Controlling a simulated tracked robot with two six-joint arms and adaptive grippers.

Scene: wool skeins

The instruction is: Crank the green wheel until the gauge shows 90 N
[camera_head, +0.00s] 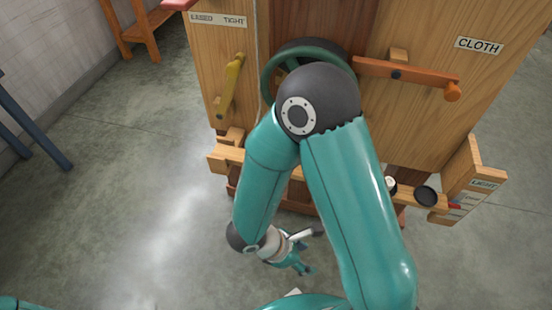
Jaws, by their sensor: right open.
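The green wheel (268,76) is mounted on the front of the wooden cabinet, at the top middle. My right arm's dark elbow joint covers its lower right part, and only the upper and left rim shows. My right gripper (312,252) hangs low in front of the cabinet, well below the wheel and apart from it. It is open, its fingers are spread, and nothing is seen between them. No gauge or reading can be made out. My left gripper is out of view.
A yellow lever (230,87) is left of the wheel, under an "EASED / TIGHT" label (218,20). An orange crank arm (410,75) is on the right, near a "CLOTH" label (478,46). A wooden box marked "LIGHT" (473,165) juts out lower right. Grey floor lies open at left.

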